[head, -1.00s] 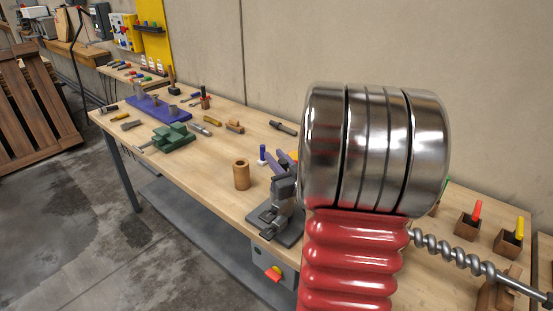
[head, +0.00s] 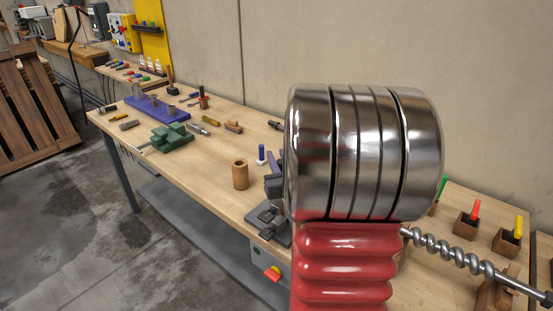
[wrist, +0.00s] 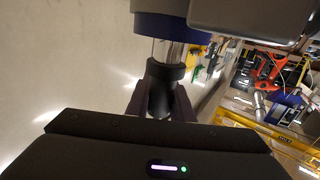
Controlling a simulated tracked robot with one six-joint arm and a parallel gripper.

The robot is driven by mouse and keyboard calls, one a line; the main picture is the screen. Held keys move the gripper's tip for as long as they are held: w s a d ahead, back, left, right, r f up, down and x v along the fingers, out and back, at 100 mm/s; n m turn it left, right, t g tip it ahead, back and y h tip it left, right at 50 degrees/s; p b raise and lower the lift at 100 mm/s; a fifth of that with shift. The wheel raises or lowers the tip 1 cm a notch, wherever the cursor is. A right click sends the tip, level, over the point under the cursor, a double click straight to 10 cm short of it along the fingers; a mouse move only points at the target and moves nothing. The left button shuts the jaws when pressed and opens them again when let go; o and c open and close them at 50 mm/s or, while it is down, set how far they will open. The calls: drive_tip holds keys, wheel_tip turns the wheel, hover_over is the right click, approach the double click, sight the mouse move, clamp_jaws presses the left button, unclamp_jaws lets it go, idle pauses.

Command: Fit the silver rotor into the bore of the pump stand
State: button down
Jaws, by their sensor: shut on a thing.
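In the wrist view my gripper (wrist: 160,104) is shut, its dark fingers on either side of a black round collar. A short shiny silver length, which looks like the silver rotor (wrist: 170,50), shows just beyond the collar. Beyond it is a dark blue cylinder (wrist: 168,27), perhaps part of the pump stand, beside a grey block. The silver length runs up to the blue cylinder's edge; I cannot tell whether it is inside it or in front. In the head view my large arm links hide the gripper and what it holds.
A silver spiral rod (head: 455,254) lies on the right of the bench. Beside it are small brown boxes (head: 466,226) with coloured handles. A grey clamp-like device (head: 268,215), a tan cylinder (head: 240,175) and a green vise (head: 172,138) stand further left.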

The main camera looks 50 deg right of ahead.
drive_tip(key=shift+s+d+f+m+g+h, duration=0.15)
drive_tip(key=shift+m+g+h, duration=0.4)
drive_tip(key=shift+h, duration=0.25)
drive_tip(key=shift+s+d+f+m+g+h, duration=0.1)
drive_tip(key=shift+d+m+g+h, duration=0.05)
drive_tip(key=shift+m+g+h, duration=0.3)
drive_tip(key=shift+s+d+m+g+h, duration=0.1)
drive_tip(key=shift+m+g+h, duration=0.25)
drive_tip(key=shift+h, duration=0.2)
drive_tip(key=shift+m+g+h, duration=0.5)
drive_tip(key=shift+m+g, duration=0.05)
drive_tip(key=m+g+h, duration=0.1)
drive_tip(key=m+g, duration=0.1)
drive_tip(key=g, duration=0.2)
drive_tip(key=s+m+g+h, duration=0.1)
drive_tip(key=m+g, duration=0.2)
drive_tip(key=m+g+h, duration=0.2)
drive_tip(key=g, duration=0.2)
drive_tip(key=shift+s+d+f+m+g, duration=0.1)
drive_tip(key=shift+s+f+m+g, duration=0.2)
drive_tip(key=shift+s+m, duration=0.1)
drive_tip(key=shift+s+m+g, duration=0.45)
drive_tip(key=shift+m+g, duration=0.25)
drive_tip(key=shift+g, duration=0.2)
